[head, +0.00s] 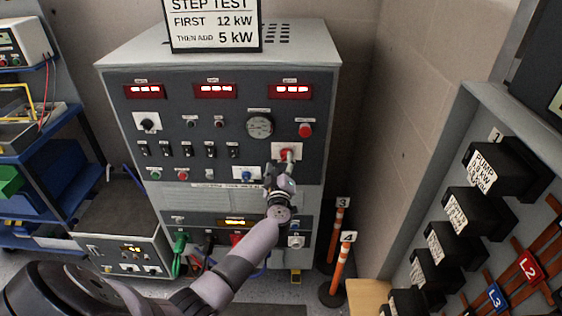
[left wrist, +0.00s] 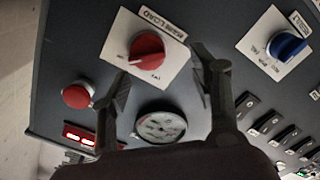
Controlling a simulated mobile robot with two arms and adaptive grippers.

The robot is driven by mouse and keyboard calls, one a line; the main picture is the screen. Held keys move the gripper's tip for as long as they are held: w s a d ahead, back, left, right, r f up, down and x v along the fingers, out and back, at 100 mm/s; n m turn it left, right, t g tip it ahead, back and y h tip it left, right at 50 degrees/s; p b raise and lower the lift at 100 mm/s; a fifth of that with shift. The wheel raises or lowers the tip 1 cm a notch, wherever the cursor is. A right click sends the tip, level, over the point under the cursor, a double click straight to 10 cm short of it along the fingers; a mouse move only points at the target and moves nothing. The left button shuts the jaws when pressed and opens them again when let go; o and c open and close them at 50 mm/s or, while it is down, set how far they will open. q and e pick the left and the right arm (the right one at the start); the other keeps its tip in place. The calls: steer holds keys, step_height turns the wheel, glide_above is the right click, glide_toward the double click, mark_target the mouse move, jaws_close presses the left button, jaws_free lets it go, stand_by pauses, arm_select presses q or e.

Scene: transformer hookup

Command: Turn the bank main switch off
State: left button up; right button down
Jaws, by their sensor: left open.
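The main switch is a red rotary knob (head: 286,154) on a white plate on the front of the grey load bank (head: 215,80). In the left wrist view the red knob (left wrist: 148,47) has a plate that seems to read "MAIN LOAD", with a pale pointer line on the knob. My left gripper (head: 282,172) is in front of the panel, just below the knob in the head view. In the left wrist view its two fingers (left wrist: 162,78) are spread with nothing between them, and the knob shows beyond their tips. My right gripper is not in view.
A red button (head: 305,130), a round gauge (head: 260,125) and a blue knob (head: 246,175) surround the switch. A sign (head: 212,28) stands on top. Orange-white posts (head: 338,265) stand at the right, near a panel of black blocks (head: 470,215). A blue shelf (head: 40,150) is at left.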

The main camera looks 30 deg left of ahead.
mark_target(281, 156)
arm_select(q)
steer(key=shift+x, duration=1.2)
steer(key=shift+w+a+b, duration=0.25)
steer(key=shift+b, duration=0.05)
